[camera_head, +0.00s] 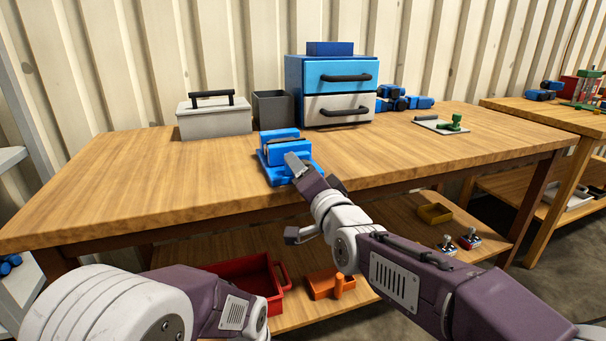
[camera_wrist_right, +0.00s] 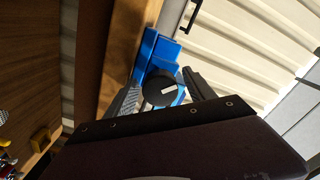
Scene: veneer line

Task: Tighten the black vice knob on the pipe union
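The blue vice (camera_head: 281,138) stands near the front edge of the wooden workbench. Its round black knob (camera_wrist_right: 158,90) with a white mark shows in the right wrist view and is hidden by my gripper in the head view. My right gripper (camera_head: 292,162) is at the front of the vice. In the wrist view its fingers (camera_wrist_right: 163,92) stand open on either side of the knob, apparently with small gaps. I cannot make out the pipe union; a dark strip shows between the vice jaws. My left arm is low at the left, its gripper out of view.
On the workbench (camera_head: 140,175) stand a grey toolbox (camera_head: 214,121), a dark open bin (camera_head: 273,108) and a blue drawer cabinet (camera_head: 293,85) behind the vice. A pad with a green part (camera_head: 452,123) lies to the right. A red crate (camera_head: 246,275) is on the lower shelf. The bench's left top is clear.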

